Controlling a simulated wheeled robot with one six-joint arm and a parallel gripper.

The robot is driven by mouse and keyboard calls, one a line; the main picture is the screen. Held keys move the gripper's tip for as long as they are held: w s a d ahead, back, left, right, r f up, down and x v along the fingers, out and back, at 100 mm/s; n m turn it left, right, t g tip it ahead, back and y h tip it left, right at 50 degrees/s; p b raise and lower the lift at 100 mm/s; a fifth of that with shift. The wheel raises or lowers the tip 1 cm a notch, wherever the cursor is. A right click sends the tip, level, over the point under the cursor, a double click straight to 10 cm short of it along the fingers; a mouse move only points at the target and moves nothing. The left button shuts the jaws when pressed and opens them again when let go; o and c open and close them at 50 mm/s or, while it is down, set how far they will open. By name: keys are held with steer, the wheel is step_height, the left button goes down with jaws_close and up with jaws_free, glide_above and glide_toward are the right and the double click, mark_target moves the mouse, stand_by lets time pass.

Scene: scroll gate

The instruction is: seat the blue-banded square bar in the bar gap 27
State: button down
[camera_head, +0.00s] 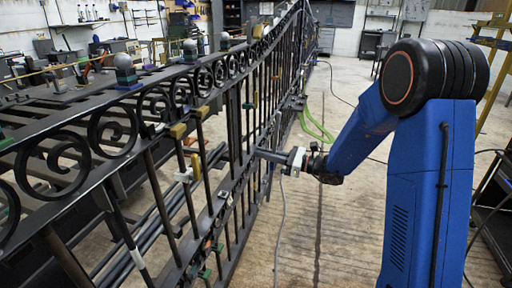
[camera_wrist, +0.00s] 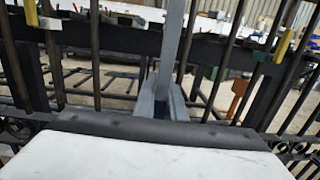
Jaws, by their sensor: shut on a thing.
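My gripper (camera_head: 262,153) reaches from the right to the near face of the black scroll gate (camera_head: 232,125) in the head view. In the wrist view my gripper (camera_wrist: 161,102) has its grey fingers closed around a grey square bar (camera_wrist: 178,45), with a dark blue patch (camera_wrist: 160,109) between them. The bar rises, slightly tilted, in front of the gate's dark uprights. In the head view I cannot pick it out from the gate's bars. I cannot tell which gap is number 27, and the bar's ends are hidden or out of view.
Yellow clamps (camera_head: 178,131) sit on the gate's uprights. Scroll rings (camera_head: 52,160) and ball finials (camera_head: 124,61) line its top rail. Loose dark bars lie behind it. The concrete floor (camera_head: 335,215) right of the gate is mostly clear, with a green hose (camera_head: 312,125) and a cable.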

steer(key=s+a+r, duration=0.3)
steer(key=s+r, duration=0.1)
steer(key=r, duration=0.1)
steer(key=f+x, duration=0.1)
steer(key=x, duration=1.5)
steer(key=shift+f+g, duration=0.3)
steer(key=shift+f, duration=0.05)
stand_by(1.2)
steer(key=shift+s+a, duration=0.15)
steer(key=shift+f, duration=1.05)
stand_by(1.7)
steer(key=shift+a, duration=0.55)
stand_by(0.9)
